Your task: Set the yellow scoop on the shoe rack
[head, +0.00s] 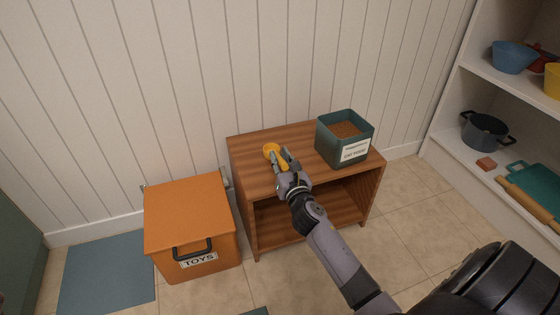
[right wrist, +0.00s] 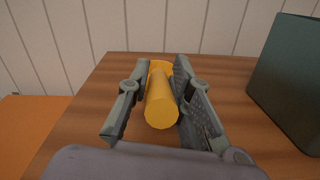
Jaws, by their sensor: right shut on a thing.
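The yellow scoop (head: 270,150) is at the top left part of the wooden shoe rack (head: 250,143). My right gripper (head: 283,162) is shut on the scoop's handle. In the right wrist view the yellow handle (right wrist: 161,105) lies between the two fingers and points toward the camera, with the scoop's bowl (right wrist: 160,66) beyond it. The rack's wooden top (right wrist: 85,115) is below it. I cannot tell whether the scoop touches the top. My left gripper is not in view.
A teal bin (head: 326,143) with brown contents and a white label stands on the rack's right half. An orange toy box (head: 185,215) stands left of the rack. White shelves at the right hold a dark pot (head: 484,133) and bowls. A plank wall is behind.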

